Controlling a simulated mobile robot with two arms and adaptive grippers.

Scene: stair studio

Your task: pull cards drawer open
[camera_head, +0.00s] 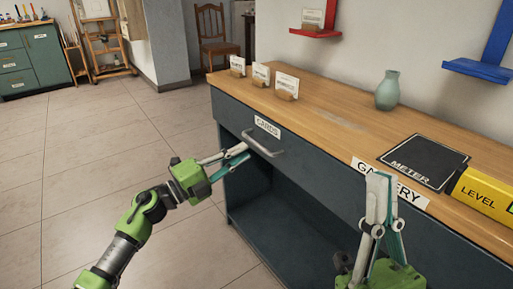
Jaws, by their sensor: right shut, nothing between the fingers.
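The cards drawer (230,112) is a dark blue-grey front under the wooden counter top, with a white "CARDS" label (267,127) above its grey bar handle (262,148). The drawer front looks flush with the cabinet. My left gripper (244,151) points right, its fingertips close beside the left part of the handle. I cannot tell whether the fingers touch or enclose the bar, or how far apart they are. My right gripper (379,177) is shut and empty, pointing up in front of the counter near the "GALLERY" label (366,170).
The counter (335,115) bears several small card holders (286,88), a pale green vase (388,90), a black "METER" mat (425,160) and a yellow "LEVEL" block (487,192). An open shelf (262,215) lies below the drawer. Tiled floor (85,175) is clear at left.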

